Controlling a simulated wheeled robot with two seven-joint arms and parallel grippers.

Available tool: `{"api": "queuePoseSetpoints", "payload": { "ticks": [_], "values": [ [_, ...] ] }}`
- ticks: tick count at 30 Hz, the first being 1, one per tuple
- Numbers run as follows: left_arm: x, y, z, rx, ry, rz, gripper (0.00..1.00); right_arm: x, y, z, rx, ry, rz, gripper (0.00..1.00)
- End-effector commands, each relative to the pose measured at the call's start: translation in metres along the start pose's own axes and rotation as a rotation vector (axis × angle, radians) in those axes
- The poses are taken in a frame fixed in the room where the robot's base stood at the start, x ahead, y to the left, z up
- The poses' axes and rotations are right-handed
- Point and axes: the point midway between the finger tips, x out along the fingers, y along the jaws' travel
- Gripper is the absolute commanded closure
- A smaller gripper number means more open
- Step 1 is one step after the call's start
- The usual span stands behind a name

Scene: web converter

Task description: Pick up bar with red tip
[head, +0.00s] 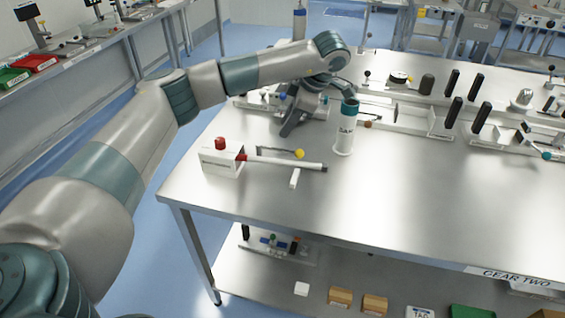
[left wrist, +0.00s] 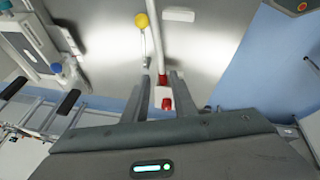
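The white bar (head: 285,162) lies low over the table's near left part. Its red tip (head: 241,157) meets a white box (head: 217,162) with a red knob (head: 220,143) on top. The bar's far end is dark. My left gripper (head: 289,130) is above the table, behind the bar in the head view. In the left wrist view its two fingers (left wrist: 160,77) are apart and empty. The red tip (left wrist: 163,80) and red knob (left wrist: 167,103) show beyond the gap between them, and the bar (left wrist: 155,45) runs up from there. My right gripper is not in view.
A thin rod with a yellow ball (head: 299,154) stands close behind the bar. Racks with black handles (head: 455,112) fill the table's back. The table's front right (head: 420,190) is clear.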

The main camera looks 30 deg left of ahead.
Motion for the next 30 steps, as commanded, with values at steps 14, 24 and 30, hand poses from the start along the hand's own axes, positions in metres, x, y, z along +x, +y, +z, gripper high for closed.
{"api": "queuePoseSetpoints", "payload": {
  "ticks": [14,24,30],
  "values": [
    [0.050,-0.002,0.001,0.000,-0.001,-0.005,0.75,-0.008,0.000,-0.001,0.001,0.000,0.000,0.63],
    [0.098,-0.001,-0.001,0.000,0.001,-0.005,0.75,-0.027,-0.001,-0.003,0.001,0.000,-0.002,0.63],
    [0.117,0.000,0.000,-0.001,-0.001,-0.002,0.75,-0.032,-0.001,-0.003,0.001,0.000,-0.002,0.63]
  ]
}}
